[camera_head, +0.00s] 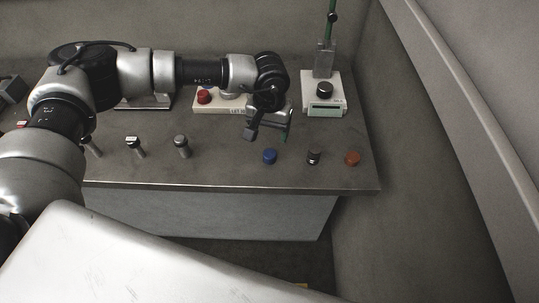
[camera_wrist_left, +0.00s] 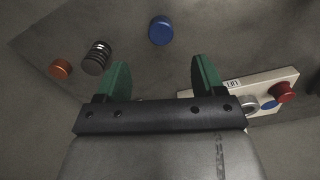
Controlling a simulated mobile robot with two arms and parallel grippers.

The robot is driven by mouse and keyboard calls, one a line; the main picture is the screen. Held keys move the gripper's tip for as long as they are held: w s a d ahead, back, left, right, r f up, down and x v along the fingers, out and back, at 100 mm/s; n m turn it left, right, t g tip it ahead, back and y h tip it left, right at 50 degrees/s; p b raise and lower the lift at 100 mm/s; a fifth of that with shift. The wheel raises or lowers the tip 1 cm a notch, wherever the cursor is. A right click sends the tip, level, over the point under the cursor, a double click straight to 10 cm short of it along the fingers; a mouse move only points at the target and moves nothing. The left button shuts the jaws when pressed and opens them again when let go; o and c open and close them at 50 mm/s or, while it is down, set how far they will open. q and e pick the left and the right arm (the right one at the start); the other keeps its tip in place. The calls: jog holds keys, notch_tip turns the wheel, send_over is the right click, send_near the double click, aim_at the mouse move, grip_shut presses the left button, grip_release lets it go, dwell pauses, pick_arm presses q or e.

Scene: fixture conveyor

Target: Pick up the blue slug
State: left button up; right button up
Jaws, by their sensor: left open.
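The blue slug (camera_head: 270,156) is a short blue cylinder standing on the grey table near its front edge, in the head view. It also shows in the left wrist view (camera_wrist_left: 160,30), beyond the fingertips and between their lines, with nothing touching it. My left gripper (camera_head: 268,136) hangs above the table, just behind the slug in the head view. In the left wrist view its two green fingers (camera_wrist_left: 160,75) are apart with nothing between them. My right gripper is in neither view.
Right of the blue slug stand a dark ridged slug (camera_head: 314,157) and an orange-brown slug (camera_head: 352,158). Behind are a pale block with a red knob (camera_head: 204,97) and a white scale-like device (camera_head: 325,108). Metal posts (camera_head: 182,146) stand to the left. The table's front edge (camera_head: 230,188) is close.

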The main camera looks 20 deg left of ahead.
aim_at(270, 153)
pick_arm(q)
notch_tip(270, 153, down, 5)
jog(key=shift+f+p, duration=0.15)
jog(key=shift+p, duration=0.45)
jog(key=shift+f, duration=0.3)
notch_tip(270, 153, down, 4)
jog(key=shift+w+r+p, duration=0.1)
jog(key=shift+r+p, duration=0.1)
jog(key=shift+p, duration=0.85)
jog(key=shift+f, duration=0.55)
jog(key=c, duration=1)
jog(key=shift+c, duration=0.2)
jog(key=shift+w+r, duration=0.1)
jog(key=shift+r, duration=0.05)
